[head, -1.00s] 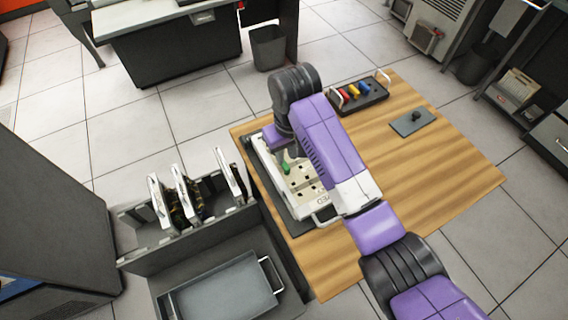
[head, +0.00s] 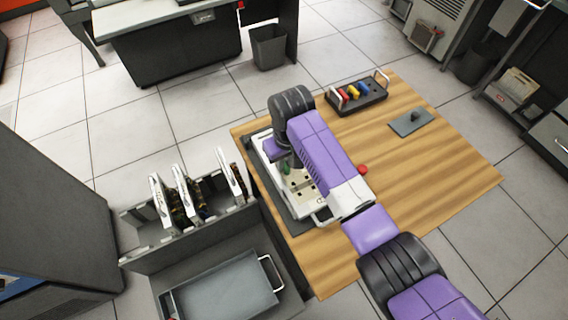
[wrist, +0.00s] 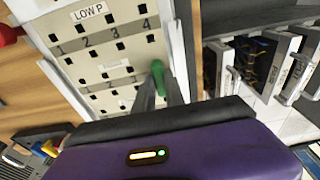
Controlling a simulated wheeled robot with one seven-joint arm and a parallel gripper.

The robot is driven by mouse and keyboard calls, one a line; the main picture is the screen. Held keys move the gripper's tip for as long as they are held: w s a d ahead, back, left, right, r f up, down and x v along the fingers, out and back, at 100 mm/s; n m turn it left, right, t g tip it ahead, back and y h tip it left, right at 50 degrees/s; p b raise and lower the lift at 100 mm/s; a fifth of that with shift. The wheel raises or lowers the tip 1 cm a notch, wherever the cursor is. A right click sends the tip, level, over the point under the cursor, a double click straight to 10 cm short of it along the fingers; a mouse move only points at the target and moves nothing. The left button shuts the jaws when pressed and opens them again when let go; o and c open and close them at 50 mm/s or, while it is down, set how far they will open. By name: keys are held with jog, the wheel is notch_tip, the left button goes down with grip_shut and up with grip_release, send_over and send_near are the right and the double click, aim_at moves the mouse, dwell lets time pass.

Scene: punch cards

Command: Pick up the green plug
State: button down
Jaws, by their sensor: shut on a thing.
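The green plug (head: 285,169) is at the pale punched board (head: 303,201) on the wooden table, under my arm. In the wrist view, the green plug (wrist: 158,76) is between the grey fingers of my gripper (wrist: 161,92), which is shut on it. The board (wrist: 105,62) there has rows of dark square holes, columns numbered 1 to 4 and a "LOW P" label. The plug is by the column 4 side; its lower end is hidden, so I cannot tell if it sits in a hole.
A dark rack (head: 362,98) with red, yellow and blue plugs stands at the table's back. A grey plate with a black knob (head: 415,118) lies to its right. A red ball (head: 362,169) shows beside my arm. Upright cards (head: 187,190) stand left.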

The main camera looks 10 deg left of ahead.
jog(key=shift+r, duration=0.1)
notch_tip(320, 180, up, 25)
jog(key=p, duration=0.4)
dwell(0.9)
